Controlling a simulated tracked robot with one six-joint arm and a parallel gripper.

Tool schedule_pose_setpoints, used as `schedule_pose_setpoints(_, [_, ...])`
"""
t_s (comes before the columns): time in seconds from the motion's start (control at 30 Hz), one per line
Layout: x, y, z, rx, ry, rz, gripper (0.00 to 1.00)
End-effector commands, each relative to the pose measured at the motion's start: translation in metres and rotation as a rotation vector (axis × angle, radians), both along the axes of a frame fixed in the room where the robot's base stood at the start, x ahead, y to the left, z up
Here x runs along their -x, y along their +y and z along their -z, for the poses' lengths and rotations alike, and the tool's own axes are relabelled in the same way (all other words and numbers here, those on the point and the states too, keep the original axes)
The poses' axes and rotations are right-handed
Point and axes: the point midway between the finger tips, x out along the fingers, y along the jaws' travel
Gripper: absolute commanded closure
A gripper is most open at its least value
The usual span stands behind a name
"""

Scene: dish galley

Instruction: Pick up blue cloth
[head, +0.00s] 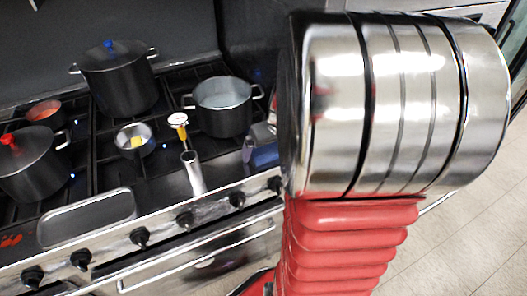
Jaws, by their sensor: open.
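A small blue item (264,155) lies at the right end of the stove top, beside my arm. It may be the blue cloth, but it is small and partly hidden by my arm, so I cannot tell for sure. Something greyish shows just above it. My arm's large silver link and red ribbed sleeve fill the right half of the head view. My gripper is not visible, so I cannot see where it is relative to the blue item.
The stove (160,205) holds a tall pot with a blue knob (118,80), an open pot (224,107), a red-knobbed pot (32,165), a small bowl with something yellow (134,141) and a grey tray (86,218). A metal cylinder (193,173) stands near the front. Tiled floor (455,225) shows right.

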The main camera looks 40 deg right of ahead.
Motion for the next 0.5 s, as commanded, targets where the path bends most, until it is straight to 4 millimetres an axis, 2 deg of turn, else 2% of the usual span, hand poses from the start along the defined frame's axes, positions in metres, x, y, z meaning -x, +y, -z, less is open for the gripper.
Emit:
schedule_pose_setpoints(0.3, [0.0,0.0001,-0.0002,0.0,0.0,0.0,0.03])
schedule_pose_setpoints(0.5, [0.0001,0.0002,-0.0003,0.0,0.0,0.0,0.17])
